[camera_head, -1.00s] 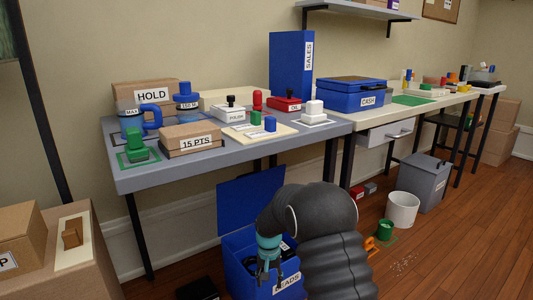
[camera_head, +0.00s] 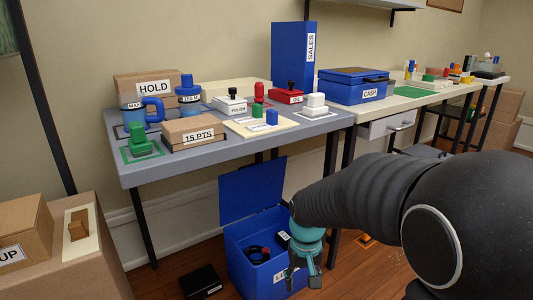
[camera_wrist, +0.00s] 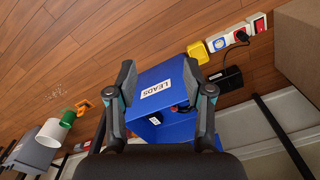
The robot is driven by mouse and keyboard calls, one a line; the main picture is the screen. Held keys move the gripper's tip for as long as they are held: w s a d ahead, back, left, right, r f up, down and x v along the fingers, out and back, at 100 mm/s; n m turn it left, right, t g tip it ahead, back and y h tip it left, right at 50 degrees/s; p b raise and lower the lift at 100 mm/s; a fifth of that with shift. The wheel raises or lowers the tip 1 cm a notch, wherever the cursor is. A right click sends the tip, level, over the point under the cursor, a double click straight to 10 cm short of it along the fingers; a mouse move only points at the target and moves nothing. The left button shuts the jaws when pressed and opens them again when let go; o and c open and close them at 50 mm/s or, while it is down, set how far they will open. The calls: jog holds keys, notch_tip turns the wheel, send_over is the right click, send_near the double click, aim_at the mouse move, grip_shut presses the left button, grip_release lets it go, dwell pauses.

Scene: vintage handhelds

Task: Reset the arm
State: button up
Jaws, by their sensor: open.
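My gripper (camera_head: 303,272) is open, with nothing between its fingers. In the head view it hangs at the right front of the blue LEADS box (camera_head: 238,265), near its right wall. My dark arm reaches in from the right. In the wrist view the two fingers of my gripper (camera_wrist: 158,82) are spread apart, with the blue box (camera_wrist: 165,75) and its white label showing beyond and between them. The box lid stands open, and dark coiled leads (camera_head: 258,254) lie inside.
A grey table (camera_head: 190,165) with boxes, mugs and small coloured items stands behind the blue box. A black box (camera_head: 200,282) lies on the floor to its left.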

jog(key=s+d+r+t+p, duration=0.2)
jog(key=s+d+r, duration=0.1)
jog(key=s+r, duration=0.5)
jog(key=s+d+r+m+t+p, duration=0.1)
jog(key=s+d+r+t+p, duration=0.1)
jog(key=s+r, duration=0.6)
jog(key=shift+s+d+r+t, duration=0.4)
jog(key=shift+d+r+t, duration=0.45)
jog(key=shift+d, duration=0.2)
